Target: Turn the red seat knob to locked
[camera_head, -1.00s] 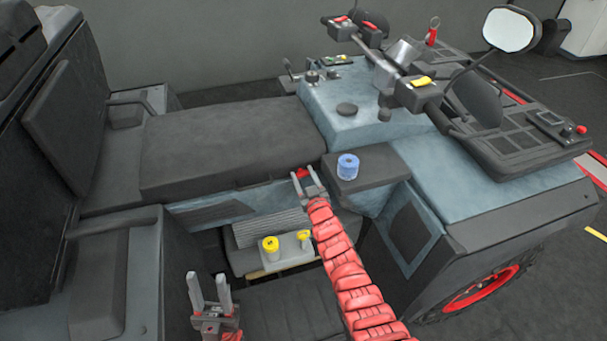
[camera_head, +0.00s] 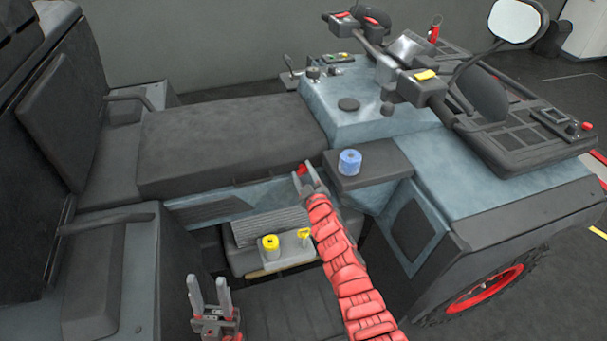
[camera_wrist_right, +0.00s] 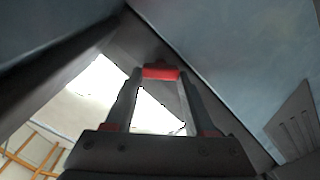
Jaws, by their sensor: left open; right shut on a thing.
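The red seat knob (camera_head: 302,169) sits under the front end of the long dark seat (camera_head: 232,146), low on the vehicle's side. My right gripper (camera_head: 304,181) reaches up to it and is shut on it. In the right wrist view, the red knob (camera_wrist_right: 161,72) lies between the two fingertips of the right gripper (camera_wrist_right: 160,76). The knob's markings cannot be seen, so its turned position cannot be told. My left gripper (camera_head: 210,290) is open and empty, fingers upward, at the bottom left, away from the knob.
A blue knurled cylinder (camera_head: 349,163) stands on a dark ledge (camera_head: 375,172) just right of the right gripper. Two yellow caps (camera_head: 270,243) (camera_head: 304,235) on a grey block sit below. Handlebars (camera_head: 388,62) and a mirror rise at the back right.

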